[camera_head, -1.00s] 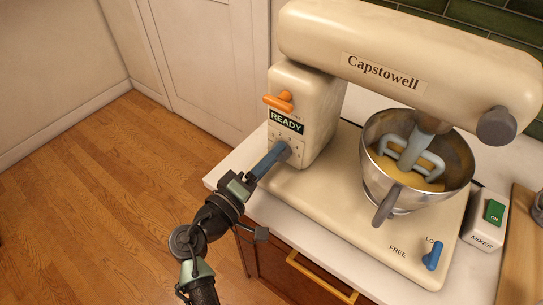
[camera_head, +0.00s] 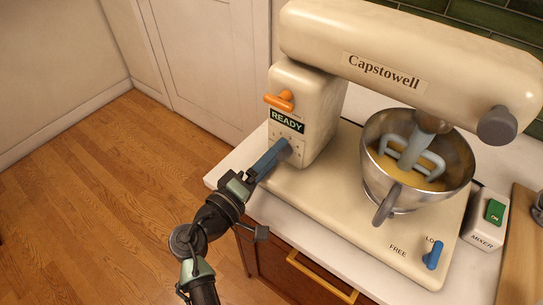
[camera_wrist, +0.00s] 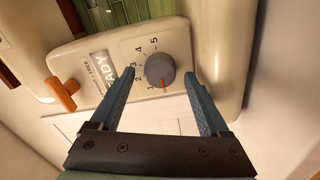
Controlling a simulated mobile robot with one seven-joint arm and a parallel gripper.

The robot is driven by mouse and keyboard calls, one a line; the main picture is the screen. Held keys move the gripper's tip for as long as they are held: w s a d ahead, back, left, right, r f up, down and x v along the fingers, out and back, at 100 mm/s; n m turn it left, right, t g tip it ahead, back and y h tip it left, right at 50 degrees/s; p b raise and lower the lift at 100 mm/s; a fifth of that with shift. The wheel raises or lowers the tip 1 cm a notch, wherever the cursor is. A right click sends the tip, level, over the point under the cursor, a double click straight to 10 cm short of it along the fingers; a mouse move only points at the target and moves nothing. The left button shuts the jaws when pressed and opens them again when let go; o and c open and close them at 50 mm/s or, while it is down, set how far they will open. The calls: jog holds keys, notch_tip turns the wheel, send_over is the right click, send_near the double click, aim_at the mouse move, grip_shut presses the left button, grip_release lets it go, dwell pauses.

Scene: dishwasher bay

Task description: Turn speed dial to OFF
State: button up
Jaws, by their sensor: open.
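The speed dial (camera_wrist: 160,69) is a round grey knob on the cream mixer's column, with numerals 1 to 5 around it. Its red pointer mark is at the knob's lower edge in the wrist view, just past the 1; I cannot read an OFF label there. My gripper (camera_wrist: 160,77) is open, with one blue finger on each side of the knob; I cannot tell whether they touch it. In the head view my gripper (camera_head: 282,149) reaches the column's dial plate from the lower left and hides most of the dial.
The stand mixer (camera_head: 385,225) stands on a white counter, with a steel bowl (camera_head: 447,160) and beater. An orange lever (camera_head: 279,101) and a READY display (camera_head: 286,121) are above the dial. A blue lock lever (camera_head: 432,255) and a green ON switch (camera_head: 495,212) are at right.

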jog(key=b+v, duration=0.2)
jog(key=v, duration=1.1)
